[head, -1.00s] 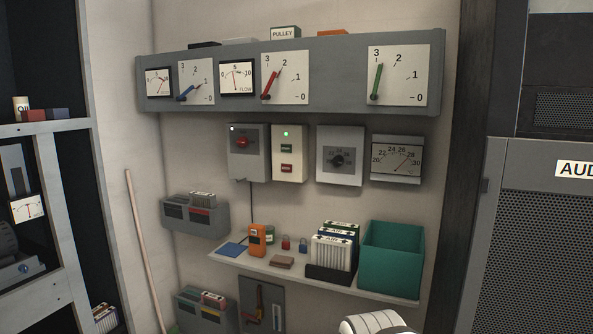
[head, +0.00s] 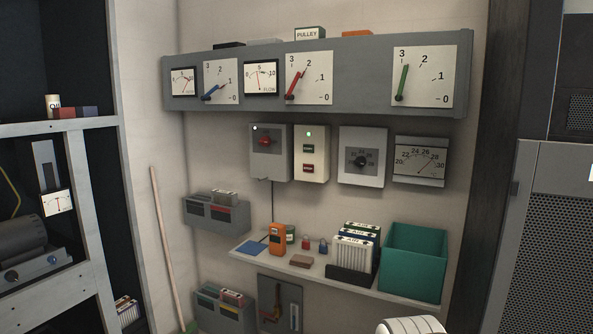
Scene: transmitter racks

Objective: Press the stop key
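The stop key is likely the red key (head: 308,168) on the cream control box (head: 297,154) on the wall; its lettering is too small to read. A green key (head: 308,149) sits above it, and a green lamp (head: 308,133) is lit at the top of the box. Nothing covers either key. My gripper is not in view. A white rounded part, probably of my arm, shows at the bottom edge, well below and right of the box.
A grey box with a red knob (head: 265,142) is left of the control box, and a dial box (head: 360,162) is right. Below, a shelf (head: 330,279) holds an orange device (head: 277,239), filters (head: 355,250) and a teal bin (head: 413,262). A pole (head: 166,240) leans at left.

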